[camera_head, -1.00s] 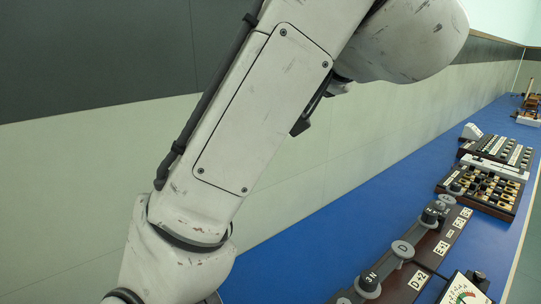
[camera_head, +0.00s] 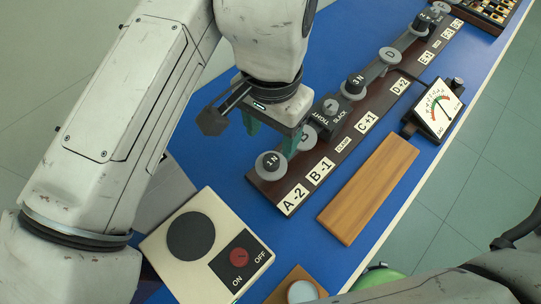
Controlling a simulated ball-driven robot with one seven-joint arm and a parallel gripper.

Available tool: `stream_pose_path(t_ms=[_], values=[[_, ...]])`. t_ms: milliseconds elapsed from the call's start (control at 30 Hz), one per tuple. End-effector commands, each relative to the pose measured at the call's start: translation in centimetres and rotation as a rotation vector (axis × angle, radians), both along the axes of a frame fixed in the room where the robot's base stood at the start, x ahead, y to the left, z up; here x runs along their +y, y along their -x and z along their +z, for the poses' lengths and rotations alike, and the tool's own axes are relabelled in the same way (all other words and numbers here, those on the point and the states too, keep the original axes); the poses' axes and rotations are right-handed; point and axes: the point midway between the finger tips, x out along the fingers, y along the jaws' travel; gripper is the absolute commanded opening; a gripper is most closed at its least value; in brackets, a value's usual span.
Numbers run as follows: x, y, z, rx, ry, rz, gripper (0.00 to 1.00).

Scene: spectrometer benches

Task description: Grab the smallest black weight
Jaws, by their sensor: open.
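A small black weight marked 1 N (camera_head: 271,161) sits on a grey round pan at the near end of a dark wooden beam, beside the A-2 label. A black weight marked 3 N (camera_head: 355,82) is farther along the beam. Another black weight (camera_head: 422,21) stands near the far end. My gripper (camera_head: 270,134) is open, with two green fingers pointing down. In the picture it is just above the 1 N weight and appears apart from it; its exact height over the weight is unclear.
A black clamp block (camera_head: 327,113) marked TIGHT is on the beam, right of my gripper. A wooden block (camera_head: 368,188) and a dial gauge (camera_head: 438,108) lie to the right. A cream box with an ON/OFF switch (camera_head: 205,243) is in front. Blue bench surface shows between them.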

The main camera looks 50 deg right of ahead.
Motion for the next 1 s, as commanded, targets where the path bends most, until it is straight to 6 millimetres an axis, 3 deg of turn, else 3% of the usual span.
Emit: stream_pose_path(t_ms=[267, 600, 900, 1000], values=[[0.1, 0.0, -2.3, -0.001, -0.001, 0.002, 0.63], [0.4, 0.4, -6.6, -0.002, 0.000, 0.002, 0.63], [0.4, 0.3, -7.0, -0.003, 0.000, 0.001, 0.63], [0.4, 0.3, -7.0, -0.003, 0.000, 0.001, 0.54]])
